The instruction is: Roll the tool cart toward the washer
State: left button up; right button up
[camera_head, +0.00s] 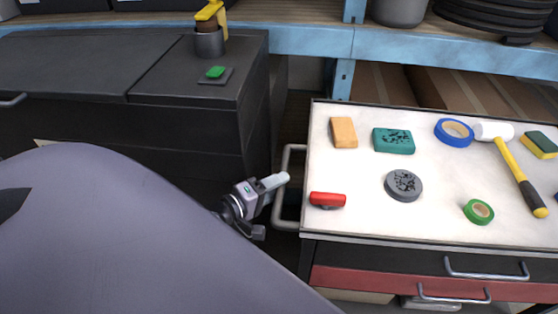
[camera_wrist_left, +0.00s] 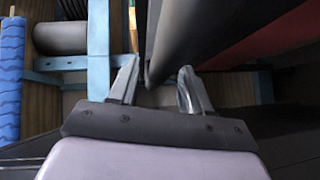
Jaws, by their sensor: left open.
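The tool cart (camera_head: 420,225) stands at the right in the head view, with a pale top and dark and red drawers. Its grey side handle (camera_head: 283,212) is a bent bar on the left end. My left gripper (camera_head: 271,200) is beside this handle, open, with its pale upper finger close to the bar. I cannot tell whether it touches. In the left wrist view the two fingers (camera_wrist_left: 157,86) are apart, with a dark edge reaching between them. I cannot make out a washer. My right gripper is not in view.
On the cart top lie a hammer (camera_head: 520,178), a blue tape roll (camera_head: 454,132), a red object (camera_head: 327,200), sponges and other small items. A dark cabinet (camera_head: 190,115) stands at the left. A blue shelf frame (camera_head: 420,53) runs behind the cart. A narrow gap separates cabinet and cart.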

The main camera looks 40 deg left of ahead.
pick_arm(q)
jog(key=v, duration=0.6)
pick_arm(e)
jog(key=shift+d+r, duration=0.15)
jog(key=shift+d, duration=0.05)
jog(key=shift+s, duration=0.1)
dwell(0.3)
